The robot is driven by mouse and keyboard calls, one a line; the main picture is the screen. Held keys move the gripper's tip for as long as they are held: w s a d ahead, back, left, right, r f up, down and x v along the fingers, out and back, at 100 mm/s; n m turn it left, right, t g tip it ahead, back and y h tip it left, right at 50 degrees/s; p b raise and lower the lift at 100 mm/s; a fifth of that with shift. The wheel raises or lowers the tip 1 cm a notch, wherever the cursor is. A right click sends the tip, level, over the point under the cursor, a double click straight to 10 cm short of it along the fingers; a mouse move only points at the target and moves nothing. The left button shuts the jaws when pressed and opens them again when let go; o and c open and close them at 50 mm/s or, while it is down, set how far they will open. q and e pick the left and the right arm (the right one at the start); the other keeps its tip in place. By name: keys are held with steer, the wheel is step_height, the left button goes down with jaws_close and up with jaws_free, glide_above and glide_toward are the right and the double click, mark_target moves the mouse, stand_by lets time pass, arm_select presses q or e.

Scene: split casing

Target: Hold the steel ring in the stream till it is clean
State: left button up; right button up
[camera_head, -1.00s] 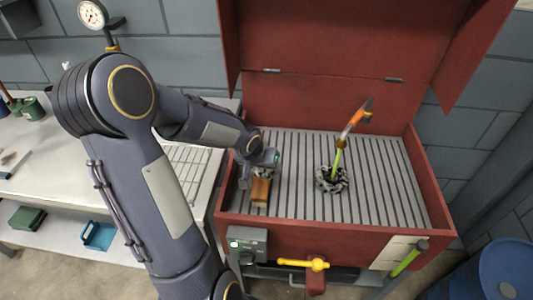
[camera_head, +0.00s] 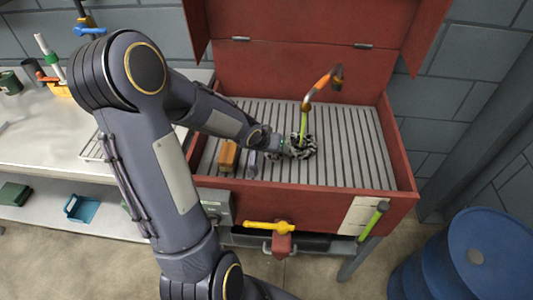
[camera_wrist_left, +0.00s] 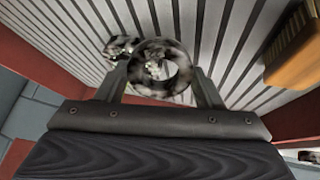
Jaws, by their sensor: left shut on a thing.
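My left gripper (camera_head: 283,147) reaches into a red washing bin over its slatted grey grate. In the left wrist view the steel ring (camera_wrist_left: 181,72), mottled dark and pale, sits between the fingertips, which are shut on it. In the head view the gripper's tip is beside the foot of a green upright line below an orange bent spout (camera_head: 312,92). A mottled patch (camera_head: 304,147) shows there; ring and surroundings blend, so I cannot tell whether the ring is in the stream. Another mottled piece (camera_wrist_left: 120,47) shows left of the ring in the wrist view. My right gripper is out of view.
An orange-brown block (camera_head: 228,155) lies on the grate (camera_head: 345,150) left of my gripper. The raised red lid stands behind. A blue drum (camera_head: 480,255) stands at right. The grate's right half is clear.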

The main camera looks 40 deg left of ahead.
arm_select(q)
steer(key=w, duration=0.1)
steer(key=w+b, duration=0.1)
steer(key=w, duration=0.1)
steer(key=shift+w+d+f, duration=0.15)
steer(key=shift+w+f, duration=0.1)
steer(key=shift+f, duration=0.1)
steer(key=shift+w+d+f, duration=0.1)
steer(key=shift+w+f, duration=0.1)
steer(key=shift+w, duration=1)
steer(key=shift+w+d+f+b, duration=0.1)
steer(key=shift+w+b, duration=0.15)
steer(key=shift+w, duration=0.45)
steer(key=shift+w+f+b, duration=0.15)
steer(key=shift+w+b, duration=0.05)
steer(key=shift+w, duration=0.5)
steer(key=shift+w+d+f+b, duration=0.1)
steer(key=shift+w+b, duration=0.15)
steer(key=shift+w, duration=0.45)
steer(key=shift+d+f+b, duration=0.1)
steer(key=shift+d+b, duration=0.35)
steer(key=shift+b, duration=0.3)
steer(key=shift+d, duration=0.1)
steer(key=shift+s, duration=0.1)
steer(key=shift+a, duration=0.2)
